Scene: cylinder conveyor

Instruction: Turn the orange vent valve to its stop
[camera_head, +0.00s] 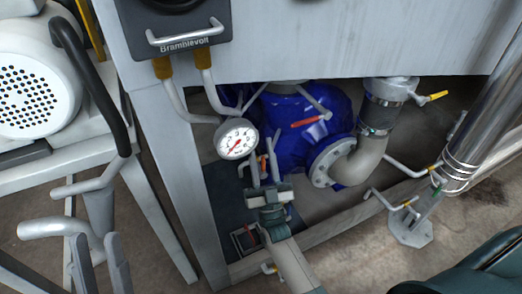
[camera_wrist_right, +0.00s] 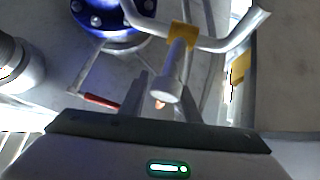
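A small orange part (camera_head: 263,164), which looks like the vent valve, shows in the head view below the pressure gauge, in front of the blue housing (camera_head: 290,150). My right gripper (camera_head: 263,172) is right at it and hides most of it. In the right wrist view the fingers (camera_wrist_right: 162,96) stand apart, with an orange tip (camera_wrist_right: 160,104) showing between them. I cannot tell whether either finger touches it. The valve's angle cannot be made out.
A gauge (camera_head: 237,139) hangs left of the gripper. A red lever (camera_head: 305,122) is on the blue housing and also shows in the wrist view (camera_wrist_right: 101,101). A grey elbow pipe (camera_head: 359,163) and yellow-banded handles stand at the right. A beam (camera_head: 330,228) crosses below.

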